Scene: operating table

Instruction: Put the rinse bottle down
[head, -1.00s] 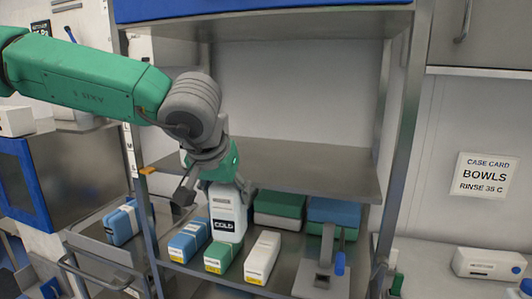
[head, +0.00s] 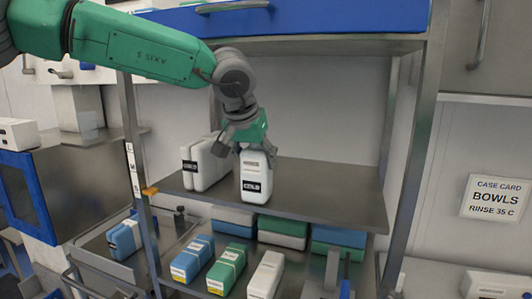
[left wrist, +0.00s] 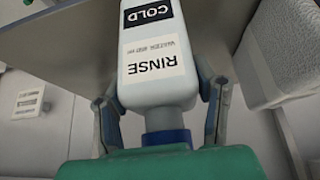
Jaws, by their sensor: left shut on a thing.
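The rinse bottle (head: 256,182) is white with dark and pale labels. In the head view it is upright over the front part of the middle shelf (head: 330,195). I cannot tell whether its base touches the shelf. My left gripper (head: 247,150) is shut on it from above, near its top. In the left wrist view the bottle (left wrist: 158,88) reads COLD and RINSE, upside down, between the two fingers (left wrist: 162,105). My right gripper is in neither view.
The shelf is bare to the right. Blue, green and white packs (head: 228,268) lie on the level below. Metal posts (head: 413,140) flank the shelf. A card (head: 496,198) reads BOWLS, RINSE 35 C.

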